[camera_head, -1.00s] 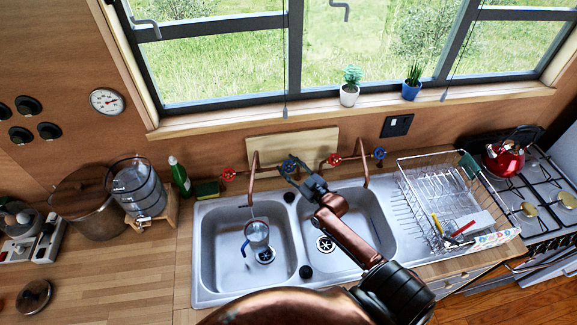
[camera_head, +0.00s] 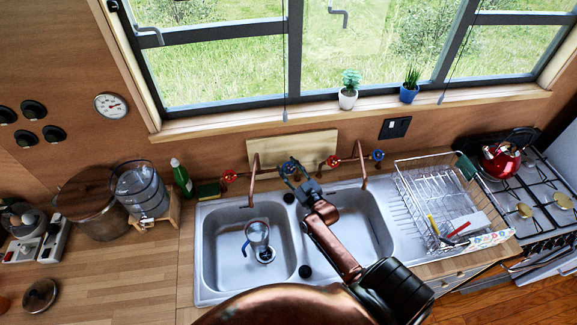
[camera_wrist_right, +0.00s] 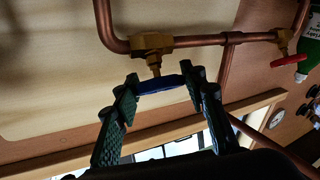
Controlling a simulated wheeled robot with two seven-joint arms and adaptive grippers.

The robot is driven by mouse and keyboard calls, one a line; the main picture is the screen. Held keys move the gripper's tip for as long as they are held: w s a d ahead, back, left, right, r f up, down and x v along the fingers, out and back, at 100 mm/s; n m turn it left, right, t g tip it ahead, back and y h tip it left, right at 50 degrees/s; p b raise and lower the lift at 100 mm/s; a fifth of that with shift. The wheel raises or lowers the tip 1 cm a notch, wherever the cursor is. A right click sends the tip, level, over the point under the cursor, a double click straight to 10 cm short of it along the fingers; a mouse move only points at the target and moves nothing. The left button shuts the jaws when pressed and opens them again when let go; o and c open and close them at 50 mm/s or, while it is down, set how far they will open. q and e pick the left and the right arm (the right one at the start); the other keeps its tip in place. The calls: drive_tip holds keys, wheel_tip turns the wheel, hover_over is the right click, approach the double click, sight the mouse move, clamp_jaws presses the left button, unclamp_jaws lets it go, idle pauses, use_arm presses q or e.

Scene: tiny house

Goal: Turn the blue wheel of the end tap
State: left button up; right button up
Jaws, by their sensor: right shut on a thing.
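The left tap has a copper spout (camera_head: 253,180), a red wheel (camera_head: 229,176) on its left and a blue wheel (camera_head: 287,167) on its right. My right gripper (camera_head: 291,174) is at that blue wheel. In the right wrist view the blue wheel (camera_wrist_right: 160,84), seen edge-on under a brass valve (camera_wrist_right: 152,44), lies between the two fingers of my right gripper (camera_wrist_right: 162,92), which are shut on it. The right tap has a red wheel (camera_head: 333,161) and another blue wheel (camera_head: 377,155), free of any gripper. My left gripper is out of view.
A glass jug (camera_head: 257,234) with a blue handle stands in the left basin of the sink (camera_head: 216,285). A green bottle (camera_head: 181,177) and a sponge (camera_head: 208,190) are left of the taps. A dish rack (camera_head: 437,190) stands on the right.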

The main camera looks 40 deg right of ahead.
drive_tip(key=o, duration=1.2)
drive_tip(key=s, duration=0.4)
drive_tip(key=s+a, duration=0.1)
drive_tip(key=s, duration=0.7)
drive_tip(key=shift+a+f, duration=0.15)
drive_tip(key=shift+f, duration=0.1)
